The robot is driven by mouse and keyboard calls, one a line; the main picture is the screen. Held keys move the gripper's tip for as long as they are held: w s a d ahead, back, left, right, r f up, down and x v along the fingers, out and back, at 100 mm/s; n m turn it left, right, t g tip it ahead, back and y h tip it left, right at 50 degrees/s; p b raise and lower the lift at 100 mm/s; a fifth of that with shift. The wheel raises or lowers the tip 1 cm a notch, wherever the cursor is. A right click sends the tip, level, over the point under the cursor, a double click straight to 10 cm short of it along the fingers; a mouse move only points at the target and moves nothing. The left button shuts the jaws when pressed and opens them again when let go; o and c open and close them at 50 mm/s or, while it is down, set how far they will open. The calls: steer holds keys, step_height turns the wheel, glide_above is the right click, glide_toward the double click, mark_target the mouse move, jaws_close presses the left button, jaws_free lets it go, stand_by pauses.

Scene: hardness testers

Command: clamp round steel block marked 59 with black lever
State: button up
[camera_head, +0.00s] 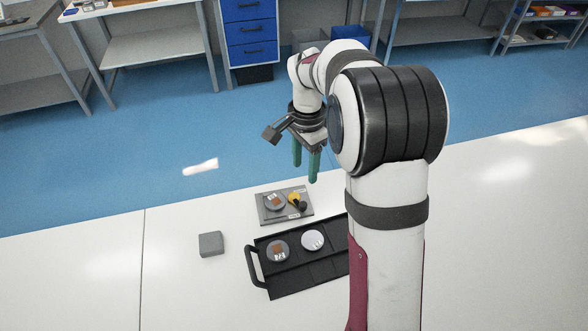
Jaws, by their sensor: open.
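A grey plate (268,215) lies on the white table. A round steel block (269,204) with a brown patch and a white label sits on its left part. To the right of that block is a clamp with a yellow part (294,198) and a black lever (300,206). I cannot tell whether the lever presses on the block. The number on the block is too small to read. My gripper (306,166), with green fingers pointing down, is open and empty. It appears above and beyond the plate, touching nothing.
A black tray (290,285) with a handle at its left holds a round block with a brown patch (278,250) and a plain, shiny round block (312,240). My arm hides its right end. A grey cube (211,244) stands left of it. The table's left side is clear.

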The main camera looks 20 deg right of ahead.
mark_target(303, 204)
step_height(303, 204, down, 13)
steer(key=shift+f, duration=0.15)
jaws_close()
